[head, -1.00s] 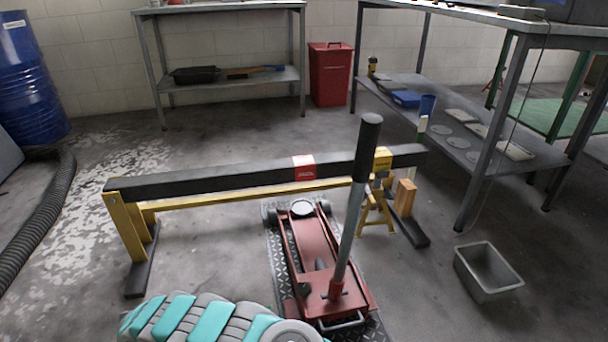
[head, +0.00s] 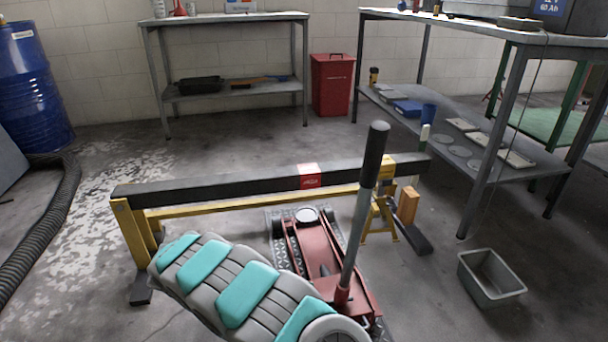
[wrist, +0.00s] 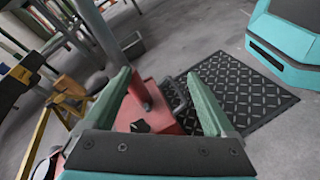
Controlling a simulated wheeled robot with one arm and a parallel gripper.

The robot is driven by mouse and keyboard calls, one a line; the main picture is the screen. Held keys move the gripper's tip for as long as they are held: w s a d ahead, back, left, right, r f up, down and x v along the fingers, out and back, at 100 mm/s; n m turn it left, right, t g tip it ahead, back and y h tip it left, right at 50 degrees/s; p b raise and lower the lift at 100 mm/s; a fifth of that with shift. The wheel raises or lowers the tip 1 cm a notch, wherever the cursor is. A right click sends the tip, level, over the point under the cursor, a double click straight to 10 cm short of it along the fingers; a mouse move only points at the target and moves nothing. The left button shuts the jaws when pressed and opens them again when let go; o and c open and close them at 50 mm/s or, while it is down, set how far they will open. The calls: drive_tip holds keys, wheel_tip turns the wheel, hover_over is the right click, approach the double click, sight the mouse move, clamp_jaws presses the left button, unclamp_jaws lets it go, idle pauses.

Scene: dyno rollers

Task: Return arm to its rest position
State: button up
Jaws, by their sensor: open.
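My arm (head: 235,290), grey with teal pads, reaches in from the bottom of the head view; its gripper end is not visible there. In the wrist view my gripper (wrist: 160,98) is open, its two greenish fingers spread apart with nothing held between them. Beyond the fingers shows the red floor jack (wrist: 145,105). In the head view the red jack (head: 318,258) stands on the floor beside my arm, its long handle (head: 365,195) slanting up. My arm hides part of the jack's near left side.
A black-topped beam on yellow stands (head: 240,186) spans the floor behind the jack. A grey bin (head: 490,282) sits at right. A patterned black mat (wrist: 240,88) lies under the jack. Benches, a red bin (head: 332,84) and a blue drum (head: 35,90) stand farther back.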

drive_tip(key=s+d+r+m+g+y, duration=0.25)
drive_tip(key=s+d+r+y, duration=0.2)
drive_tip(key=d+r, duration=0.35)
drive_tip(key=s+d+r+m+g+y, duration=0.2)
drive_tip(key=s+d+r+m+y, duration=0.15)
drive_tip(key=s+d+r, duration=0.45)
drive_tip(key=s+r+m+t+y, duration=0.1)
drive_tip(key=s+m+t+y, duration=0.35)
drive_tip(key=s, duration=1.25)
wheel_tip(320, 180, up, 13)
drive_tip(key=g+y+p, duration=0.1)
drive_tip(key=y+p, duration=0.1)
drive_tip(key=p, duration=1.1)
drive_tip(key=shift+m+g, duration=0.3)
drive_tip(key=shift+m, duration=0.15)
